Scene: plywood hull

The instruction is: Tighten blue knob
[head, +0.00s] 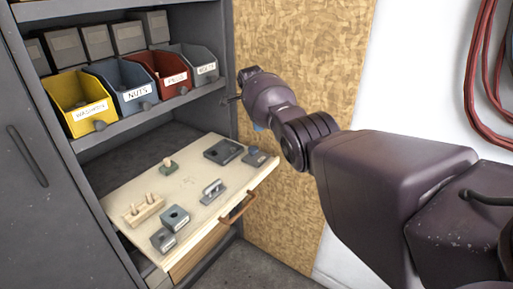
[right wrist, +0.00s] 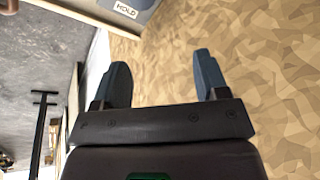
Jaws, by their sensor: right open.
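I cannot pick out a blue knob for certain in either view. A pull-out wooden board (head: 190,182) in the cabinet carries several small fixtures. Among them are a dark block with a bluish top (head: 255,157) at the right corner and a grey block with a greenish top (head: 175,217) near the front. My right gripper (right wrist: 162,78) is open and empty in the right wrist view, its two dark blue fingers apart over the plywood wall. In the head view it is mostly hidden behind my right wrist, beyond the board's right end. My left gripper is not in view.
Yellow (head: 68,90), blue, red and grey bins stand on the shelf above the board. The board's copper handle (head: 237,208) sticks out in front. A plywood panel (head: 304,62) is behind my right arm. Red hoses (head: 481,75) hang at the right. A HOLD label (right wrist: 125,9) shows in the wrist view.

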